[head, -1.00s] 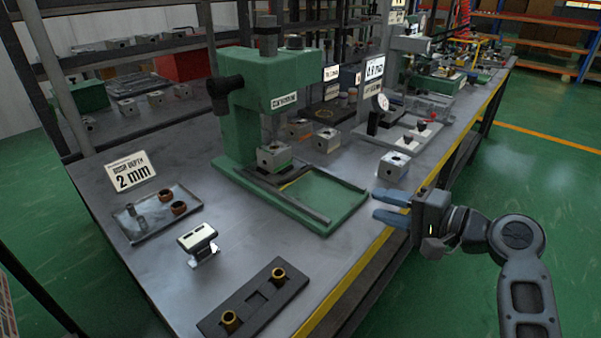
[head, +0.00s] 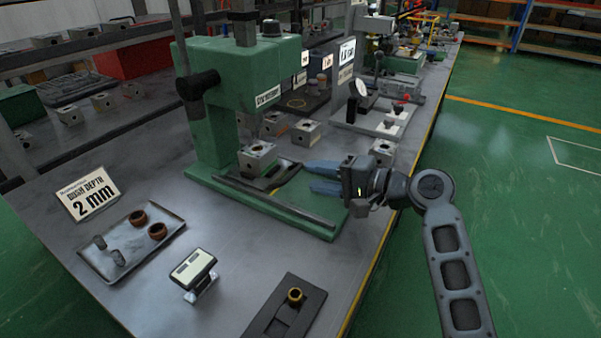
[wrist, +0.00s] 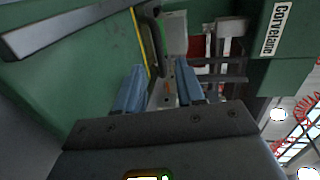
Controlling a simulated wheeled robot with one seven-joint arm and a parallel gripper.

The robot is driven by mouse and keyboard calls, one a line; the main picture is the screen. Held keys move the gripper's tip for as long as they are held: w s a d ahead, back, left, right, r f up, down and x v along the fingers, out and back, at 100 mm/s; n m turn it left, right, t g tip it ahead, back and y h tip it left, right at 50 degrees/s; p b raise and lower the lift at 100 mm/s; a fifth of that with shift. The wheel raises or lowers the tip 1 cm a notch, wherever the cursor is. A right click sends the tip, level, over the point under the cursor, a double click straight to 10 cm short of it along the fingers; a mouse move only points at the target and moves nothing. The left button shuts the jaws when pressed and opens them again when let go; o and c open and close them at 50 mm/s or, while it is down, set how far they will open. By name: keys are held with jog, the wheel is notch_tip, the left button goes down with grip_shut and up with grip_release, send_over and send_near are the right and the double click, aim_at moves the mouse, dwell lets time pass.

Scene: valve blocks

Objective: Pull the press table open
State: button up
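The green press (head: 222,95) stands on the bench, its flat base (head: 312,205) reaching toward the bench's front edge. The press table sits under the ram with a grey valve block (head: 257,158) on it. A dark curved handle (head: 285,174) shows at the table's front; it also shows in the wrist view (wrist: 153,38). My gripper (head: 308,176) is over the front of the base, its blue fingers pointing left toward the handle. In the wrist view my gripper (wrist: 160,75) has its fingers apart, with the handle just beyond the tips. I cannot tell whether they touch it.
A dark rail (head: 275,203) runs along the base's near side. Loose valve blocks (head: 306,131) and (head: 383,151) stand behind and right of my gripper. A tray with rings (head: 130,245), a gauge block (head: 193,270) and a dark fixture (head: 285,310) lie in front. The floor at right is clear.

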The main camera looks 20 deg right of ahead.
aim_at(296, 173)
jog(key=shift+x, duration=2.1)
jog(key=shift+c, duration=0.2)
grip_shut()
